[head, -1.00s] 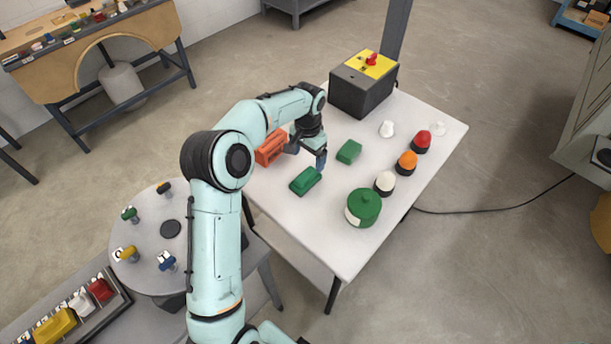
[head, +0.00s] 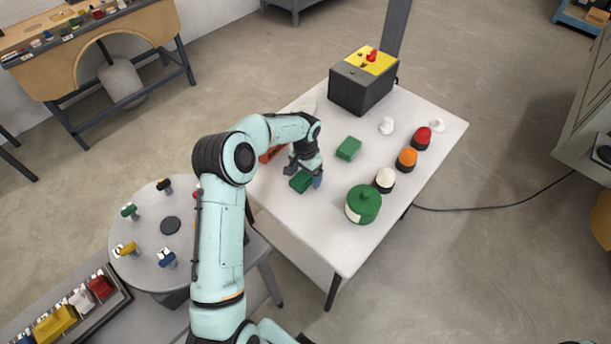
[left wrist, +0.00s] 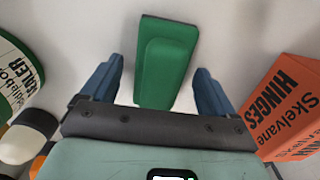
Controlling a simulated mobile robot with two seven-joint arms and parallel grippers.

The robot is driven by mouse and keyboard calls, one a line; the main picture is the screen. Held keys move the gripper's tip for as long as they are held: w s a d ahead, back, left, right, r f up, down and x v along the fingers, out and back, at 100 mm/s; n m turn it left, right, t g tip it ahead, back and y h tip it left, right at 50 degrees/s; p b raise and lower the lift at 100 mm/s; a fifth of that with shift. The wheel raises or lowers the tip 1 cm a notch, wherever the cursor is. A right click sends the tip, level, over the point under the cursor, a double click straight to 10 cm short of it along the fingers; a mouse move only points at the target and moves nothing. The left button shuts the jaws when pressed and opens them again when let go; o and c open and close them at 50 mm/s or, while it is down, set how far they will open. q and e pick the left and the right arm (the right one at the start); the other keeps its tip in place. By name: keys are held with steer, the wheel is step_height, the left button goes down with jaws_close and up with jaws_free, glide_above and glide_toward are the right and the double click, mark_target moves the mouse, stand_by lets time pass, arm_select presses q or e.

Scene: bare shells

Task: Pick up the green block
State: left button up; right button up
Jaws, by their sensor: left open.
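A green block (head: 300,182) with a raised, narrower top lies on the white table, partly hidden under my left gripper in the head view. My left gripper (head: 305,174) is open and points down over this block. In the left wrist view the block (left wrist: 165,62) lies between the two blue fingers of the left gripper (left wrist: 158,90), with a gap on each side. A second, plainer green block (head: 348,149) lies farther back on the table, apart from the gripper. My right gripper is not in view.
An orange hinges box (left wrist: 290,108) stands close beside the gripper. A green-lidded tub (head: 363,205) stands to the right, near a row of white, orange and red domed pieces (head: 406,160). A black box with a yellow top (head: 362,82) stands at the back. The table's near part (head: 325,240) is clear.

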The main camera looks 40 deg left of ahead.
arm_select(q)
steer(key=c, duration=1.2)
step_height(320, 180, up, 20)
steer(key=shift+r+p, duration=0.1)
steer(key=shift+p, duration=0.75)
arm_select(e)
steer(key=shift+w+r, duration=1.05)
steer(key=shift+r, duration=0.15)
arm_select(q)
steer(key=o, duration=0.4)
steer(key=shift+c, duration=1.1)
steer(key=shift+w+d, duration=0.1)
steer(key=shift+d, duration=0.05)
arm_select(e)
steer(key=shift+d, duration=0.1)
